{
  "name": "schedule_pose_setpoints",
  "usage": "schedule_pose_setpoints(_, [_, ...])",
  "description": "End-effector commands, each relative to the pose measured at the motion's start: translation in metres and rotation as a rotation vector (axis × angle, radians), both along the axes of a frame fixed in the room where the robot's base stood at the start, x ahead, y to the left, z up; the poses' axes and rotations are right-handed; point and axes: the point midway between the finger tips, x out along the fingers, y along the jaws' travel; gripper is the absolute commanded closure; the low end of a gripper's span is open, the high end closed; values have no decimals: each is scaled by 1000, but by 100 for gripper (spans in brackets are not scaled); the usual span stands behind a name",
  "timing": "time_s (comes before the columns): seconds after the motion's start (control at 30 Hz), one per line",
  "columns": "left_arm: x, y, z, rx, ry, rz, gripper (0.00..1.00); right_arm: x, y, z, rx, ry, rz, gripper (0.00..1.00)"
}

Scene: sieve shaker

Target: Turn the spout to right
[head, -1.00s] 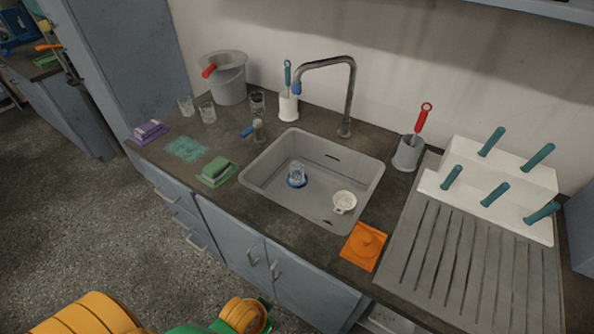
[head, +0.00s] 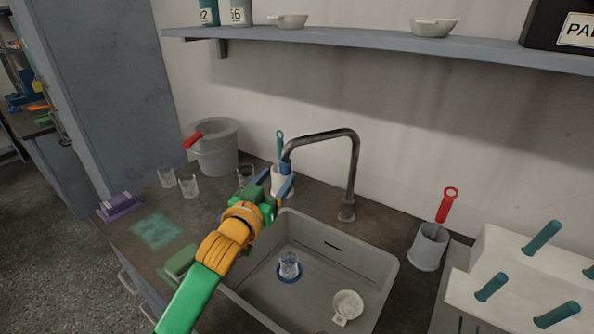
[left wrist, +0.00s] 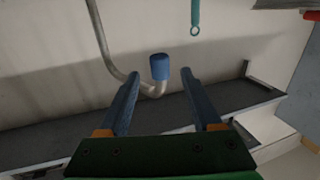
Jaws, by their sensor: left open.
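The spout (head: 322,134) is a dark metal tube that rises behind the sink (head: 375,262) and arches to the left. Its tip ends in a blue nozzle (left wrist: 160,67), seen in the left wrist view between and just beyond my fingertips. My left gripper (head: 275,177) is open beside the spout's tip, above the sink's back left corner. Its blue fingers (left wrist: 160,80) show one on each side of the nozzle; contact is not visible. In the head view my fingers and the nozzle overlap, so the exact gap is unclear. My right gripper is not in view.
A white holder (head: 280,182) with a teal-handled brush stands close behind my left gripper. A grey bucket (head: 215,150) and several glasses are to the left. A grey cup (head: 428,247) with a red-handled tool stands right of the spout. A shelf (head: 380,48) hangs above.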

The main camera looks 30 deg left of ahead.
Motion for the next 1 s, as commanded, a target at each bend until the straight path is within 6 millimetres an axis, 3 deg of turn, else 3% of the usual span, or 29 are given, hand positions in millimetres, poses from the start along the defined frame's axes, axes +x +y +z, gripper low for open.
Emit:
schedule_pose_setpoints(0.03, [1, 1, -3, 0, -7, 1, 34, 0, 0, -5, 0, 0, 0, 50])
schedule_pose_setpoints(0.5, [66, 9, -1, -1, -5, 0, 34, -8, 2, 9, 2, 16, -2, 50])
schedule_pose_setpoints(0.83, [71, 9, -2, 0, -5, -1, 34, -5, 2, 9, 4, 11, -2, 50])
schedule_pose_setpoints(1.0, [71, 9, -2, 0, -5, -1, 80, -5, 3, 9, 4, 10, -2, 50])
